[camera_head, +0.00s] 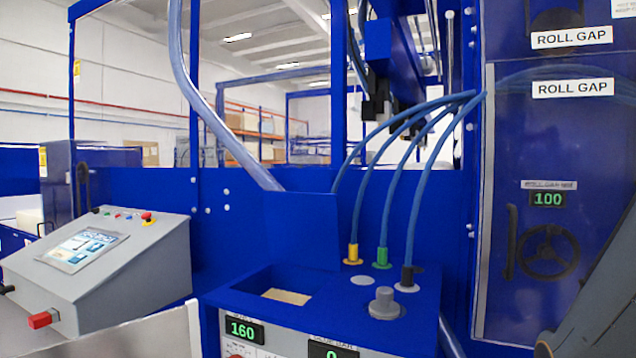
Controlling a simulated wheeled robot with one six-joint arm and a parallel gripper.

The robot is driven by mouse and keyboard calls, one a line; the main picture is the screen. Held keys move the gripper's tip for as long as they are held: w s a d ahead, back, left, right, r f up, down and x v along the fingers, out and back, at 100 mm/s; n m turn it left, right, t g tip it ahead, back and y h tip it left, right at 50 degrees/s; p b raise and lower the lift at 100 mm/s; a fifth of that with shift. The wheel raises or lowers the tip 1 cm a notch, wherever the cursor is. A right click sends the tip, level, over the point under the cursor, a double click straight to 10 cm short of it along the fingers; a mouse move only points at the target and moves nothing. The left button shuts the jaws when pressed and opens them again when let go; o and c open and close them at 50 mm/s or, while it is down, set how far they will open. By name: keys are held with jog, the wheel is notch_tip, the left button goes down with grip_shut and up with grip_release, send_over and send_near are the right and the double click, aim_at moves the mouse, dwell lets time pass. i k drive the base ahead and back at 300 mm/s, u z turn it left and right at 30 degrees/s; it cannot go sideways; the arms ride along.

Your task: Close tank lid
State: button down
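The tank lid (301,231) is a flat blue panel. It stands raised at the back edge of the blue tank housing (405,332). In front of it, the tank's rectangular opening (250,283) is uncovered, and a pale surface (287,296) shows inside. I do not make out my gripper in this view. A grey shape at the lower right edge may be part of my arm, but I cannot tell.
Yellow, green (382,258) and black hose fittings and a grey knob (384,304) stand right of the opening. Blue hoses (388,205) arch above. A grey control console (105,262) is at left; a cabinet with a handwheel (548,251) is at right.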

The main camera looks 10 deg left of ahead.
aim_at(303, 229)
jog(key=k, duration=0.7)
jog(key=u, duration=0.85)
jog(key=i, duration=0.4)
